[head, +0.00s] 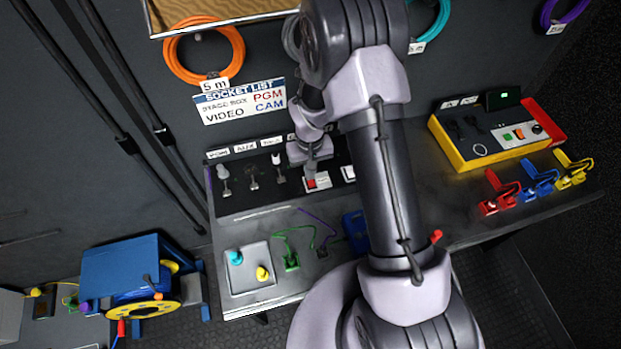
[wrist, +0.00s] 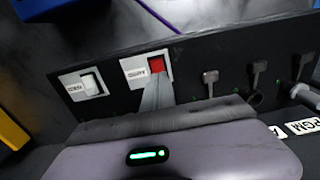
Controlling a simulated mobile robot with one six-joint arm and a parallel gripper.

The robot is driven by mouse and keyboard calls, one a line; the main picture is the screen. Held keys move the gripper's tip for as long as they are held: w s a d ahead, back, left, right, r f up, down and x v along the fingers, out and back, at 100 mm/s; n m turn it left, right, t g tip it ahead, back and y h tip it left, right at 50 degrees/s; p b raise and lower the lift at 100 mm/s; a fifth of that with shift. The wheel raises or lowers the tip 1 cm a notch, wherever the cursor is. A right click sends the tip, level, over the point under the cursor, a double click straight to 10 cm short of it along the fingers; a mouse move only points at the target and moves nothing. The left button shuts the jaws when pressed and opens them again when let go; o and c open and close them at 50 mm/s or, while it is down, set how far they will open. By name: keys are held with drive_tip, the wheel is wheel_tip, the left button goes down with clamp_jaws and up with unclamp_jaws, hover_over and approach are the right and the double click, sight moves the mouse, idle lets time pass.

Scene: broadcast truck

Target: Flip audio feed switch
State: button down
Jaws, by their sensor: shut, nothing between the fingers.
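A red rocker switch (head: 311,183) on a white plate is set in the black panel on the desk; it also shows in the wrist view (wrist: 156,65), with small lettering beside it that I cannot read surely. A second switch (wrist: 91,83), white on a white plate, sits to its left in the wrist view; in the head view it (head: 349,173) is to the right, partly behind my arm. My gripper (wrist: 155,98) is shut and empty, its fingertips right at the red switch's lower edge; I cannot tell whether they touch. In the head view my gripper (head: 309,168) is just above the switch.
Several sockets and plugs (head: 252,172) line the panel beside the red switch. A pale plate with teal and yellow knobs (head: 250,283) and loose cables lie on the desk in front. A yellow and red case (head: 462,158) stands at the right. A blue cable reel (head: 140,275) is at lower left.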

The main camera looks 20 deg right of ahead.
drive_tip(key=shift+f, duration=1.1)
drive_tip(key=shift+r, duration=0.1)
wheel_tip(320, 180, up, 8)
drive_tip(key=p, duration=0.4)
drive_tip(key=shift+f+p, duration=0.25)
drive_tip(key=shift+p, duration=0.15)
drive_tip(key=shift+f, duration=0.1)
